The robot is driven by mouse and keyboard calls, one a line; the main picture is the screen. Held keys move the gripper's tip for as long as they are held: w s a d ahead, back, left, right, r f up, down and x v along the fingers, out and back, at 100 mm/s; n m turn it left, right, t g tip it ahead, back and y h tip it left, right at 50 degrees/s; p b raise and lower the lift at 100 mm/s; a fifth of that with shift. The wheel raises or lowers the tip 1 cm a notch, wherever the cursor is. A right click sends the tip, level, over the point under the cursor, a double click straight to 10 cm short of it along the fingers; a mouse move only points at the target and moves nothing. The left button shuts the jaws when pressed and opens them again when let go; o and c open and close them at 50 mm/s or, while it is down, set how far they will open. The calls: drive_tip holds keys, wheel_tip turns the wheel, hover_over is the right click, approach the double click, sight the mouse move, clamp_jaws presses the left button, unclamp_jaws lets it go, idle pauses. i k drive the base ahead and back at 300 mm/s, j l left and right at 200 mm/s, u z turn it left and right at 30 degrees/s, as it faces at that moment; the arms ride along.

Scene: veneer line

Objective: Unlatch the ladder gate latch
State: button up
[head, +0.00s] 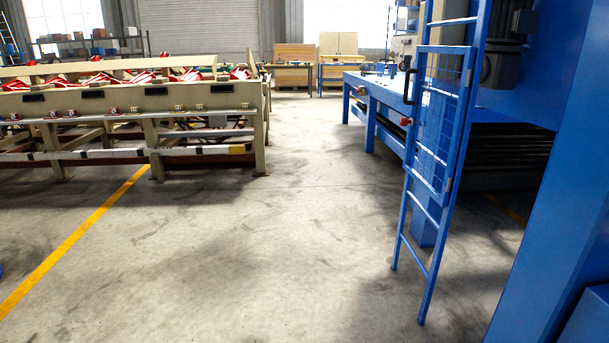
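A blue ladder (424,232) stands upright at the right, beside the blue machine. A blue mesh gate (437,125) covers its middle rungs. A black handle (409,86) is on the gate's upper left edge. A small red part (405,122) sits lower on the same edge; it may be the latch, but it is too small to tell its position. The gate lies flat against the ladder and looks closed. My gripper is not in view.
The blue machine's column (560,210) fills the right side. A blue table (375,88) stands behind the ladder. A long beige conveyor (140,110) is at the left. The concrete floor (270,240) between them is clear, with a yellow line (85,235) at the left.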

sight(402, 121)
drive_tip(key=i+u, duration=0.15)
drive_tip(key=i, duration=1.3)
drive_tip(key=i+z, duration=0.1)
drive_tip(key=i, duration=0.65)
drive_tip(key=i+j+z, duration=0.1)
drive_tip(key=i, duration=0.6)
drive_tip(key=i+j+z, duration=0.3)
drive_tip(key=i, duration=0.15)
drive_tip(key=i+j+z, duration=0.2)
drive_tip(key=i+z, duration=0.15)
drive_tip(key=i, duration=0.15)
